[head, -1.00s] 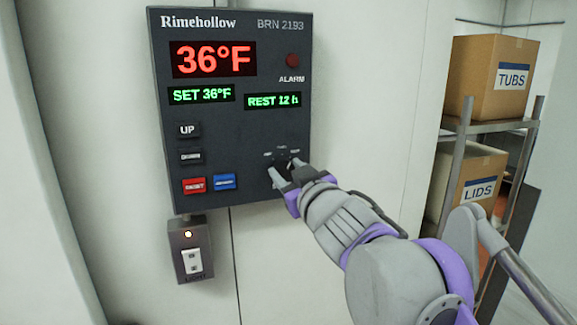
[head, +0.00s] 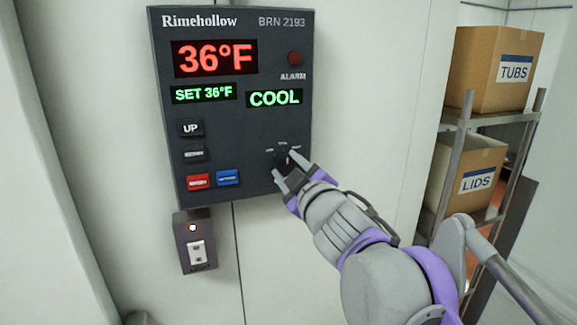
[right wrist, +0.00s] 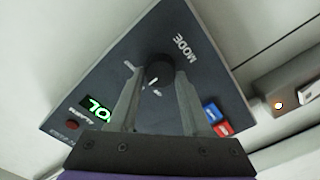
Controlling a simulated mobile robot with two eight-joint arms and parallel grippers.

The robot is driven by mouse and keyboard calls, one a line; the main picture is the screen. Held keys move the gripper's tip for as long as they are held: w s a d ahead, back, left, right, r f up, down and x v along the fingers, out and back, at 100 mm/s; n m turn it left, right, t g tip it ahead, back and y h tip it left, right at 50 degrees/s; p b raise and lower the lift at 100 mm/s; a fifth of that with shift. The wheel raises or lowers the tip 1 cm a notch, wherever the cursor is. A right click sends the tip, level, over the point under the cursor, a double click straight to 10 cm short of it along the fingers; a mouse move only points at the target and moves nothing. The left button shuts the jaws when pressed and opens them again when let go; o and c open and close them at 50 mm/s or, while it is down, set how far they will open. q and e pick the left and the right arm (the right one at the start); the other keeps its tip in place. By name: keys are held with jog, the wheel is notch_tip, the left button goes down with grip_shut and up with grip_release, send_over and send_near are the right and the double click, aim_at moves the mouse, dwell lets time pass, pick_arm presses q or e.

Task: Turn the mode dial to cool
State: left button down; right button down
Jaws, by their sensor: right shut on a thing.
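The dark control panel (head: 232,125) hangs on the wall in the head view. Its right green display (head: 275,98) reads COOL, and its left one reads SET 36°F. The black mode dial (head: 283,157) is at the panel's lower right, partly hidden by my fingers. My right gripper (head: 284,166) is shut on the dial, one finger on each side. My left gripper is not in view.
UP and other buttons, including a red (head: 198,181) and a blue one, are at the panel's lower left. A switch box (head: 196,243) with a small lamp is below it. A shelf (head: 470,122) with boxes marked TUBS and LIDS stands at the right.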

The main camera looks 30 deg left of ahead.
jog(key=shift+c, duration=1.8)
grip_release()
jog(key=shift+s+d+f, duration=0.1)
jog(key=shift+s+d, duration=0.2)
jog(key=shift+d, duration=0.1)
jog(key=b+v, duration=0.2)
jog(key=v, duration=0.8)
